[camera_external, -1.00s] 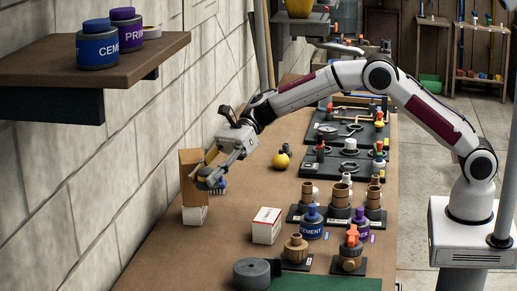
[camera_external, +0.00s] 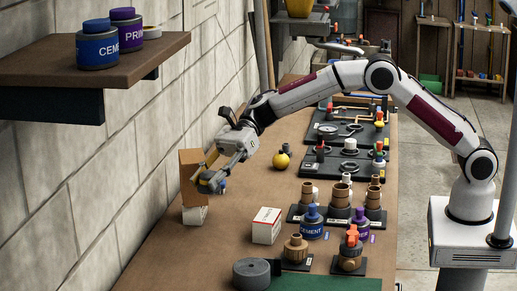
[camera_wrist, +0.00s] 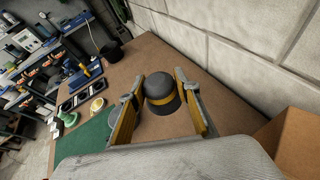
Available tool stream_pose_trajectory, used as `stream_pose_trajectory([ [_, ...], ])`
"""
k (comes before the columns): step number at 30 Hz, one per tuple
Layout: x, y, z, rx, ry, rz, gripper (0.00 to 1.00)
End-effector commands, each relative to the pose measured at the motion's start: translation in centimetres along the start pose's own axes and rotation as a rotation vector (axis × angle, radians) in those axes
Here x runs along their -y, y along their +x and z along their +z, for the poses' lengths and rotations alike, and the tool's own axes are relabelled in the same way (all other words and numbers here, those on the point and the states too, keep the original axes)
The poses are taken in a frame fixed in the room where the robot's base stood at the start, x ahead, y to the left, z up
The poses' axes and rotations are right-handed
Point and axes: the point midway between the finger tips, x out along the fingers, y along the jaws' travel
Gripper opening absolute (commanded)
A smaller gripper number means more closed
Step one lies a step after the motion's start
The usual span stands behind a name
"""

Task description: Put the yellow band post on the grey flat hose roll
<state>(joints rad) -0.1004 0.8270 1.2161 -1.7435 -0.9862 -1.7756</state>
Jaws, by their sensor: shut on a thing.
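The yellow band post (camera_wrist: 162,92) is a short dark round post with a domed top and a yellow band. It sits between the two fingers of my gripper (camera_wrist: 161,97), which is shut on it. In the external view my gripper (camera_external: 213,178) is at the left of the bench by the wall, and the post (camera_external: 207,187) is mostly hidden by the fingers. I cannot tell whether it touches the bench. The grey flat hose roll (camera_external: 252,272) lies at the near edge of the bench, beside the green mat, apart from my gripper.
A cardboard box (camera_external: 190,178) stands close to my gripper. A white box (camera_external: 266,226) and stands with pots (camera_external: 340,195) line the bench. The brown bench top left of the hose roll is clear.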

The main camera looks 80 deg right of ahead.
Motion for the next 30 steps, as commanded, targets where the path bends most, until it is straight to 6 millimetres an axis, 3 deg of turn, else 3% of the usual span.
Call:
stream_pose_trajectory([
  [9, -8.7, 4.8, 0.3, -0.025, -0.039, 0.141, 0.0],
  [18, -16.9, 7.2, -1.4, -0.042, -0.119, 0.292, 0.0],
  [22, -17.9, 7.0, -2.2, -0.037, -0.15, 0.321, 0.0],
  [30, -18.1, 6.9, -2.1, -0.028, -0.181, 0.329, 0.0],
])
